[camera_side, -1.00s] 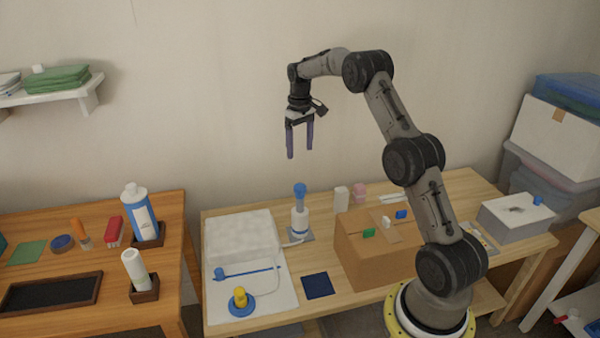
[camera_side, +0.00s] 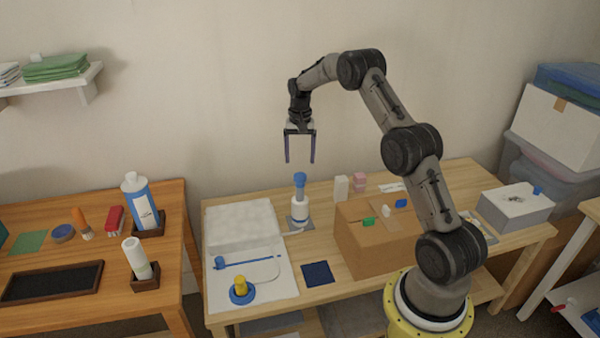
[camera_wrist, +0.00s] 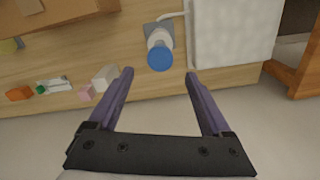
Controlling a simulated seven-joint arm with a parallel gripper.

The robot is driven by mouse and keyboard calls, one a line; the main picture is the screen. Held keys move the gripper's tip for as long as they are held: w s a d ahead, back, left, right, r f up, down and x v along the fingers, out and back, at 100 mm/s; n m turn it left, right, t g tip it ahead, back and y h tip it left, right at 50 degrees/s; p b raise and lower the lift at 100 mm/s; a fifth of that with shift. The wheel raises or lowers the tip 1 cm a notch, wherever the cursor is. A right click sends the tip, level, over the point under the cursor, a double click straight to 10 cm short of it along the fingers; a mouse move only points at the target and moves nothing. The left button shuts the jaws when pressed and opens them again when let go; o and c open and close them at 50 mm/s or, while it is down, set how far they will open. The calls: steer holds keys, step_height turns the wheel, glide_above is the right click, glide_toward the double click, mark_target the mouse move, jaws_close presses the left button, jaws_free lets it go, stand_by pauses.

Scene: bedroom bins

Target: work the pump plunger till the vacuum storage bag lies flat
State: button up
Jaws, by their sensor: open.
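The pump (camera_side: 299,211) is a white cylinder with a blue plunger knob (camera_side: 300,179) on top. It stands upright on a grey base plate on the light wooden table. In the wrist view the blue knob (camera_wrist: 160,58) shows beyond and between my fingertips. The vacuum storage bag (camera_side: 243,221) is a pale, puffy rectangle left of the pump; its thickness is still plain. Its white side (camera_wrist: 235,35) shows at the upper right in the wrist view, with a hose running to the pump. My gripper (camera_side: 300,162) is open and empty above the pump, apart from the knob.
A cardboard box (camera_side: 375,243) stands right of the pump. White and pink blocks (camera_side: 342,187) stand between them at the back. A white sheet with a blue strip and a yellow-topped blue piece (camera_side: 241,289) lies in front of the bag. A dark blue square (camera_side: 318,274) lies flat nearby.

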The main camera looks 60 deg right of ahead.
mark_target(300, 175)
step_height(300, 175, down, 6)
steer(key=shift+f, duration=0.25)
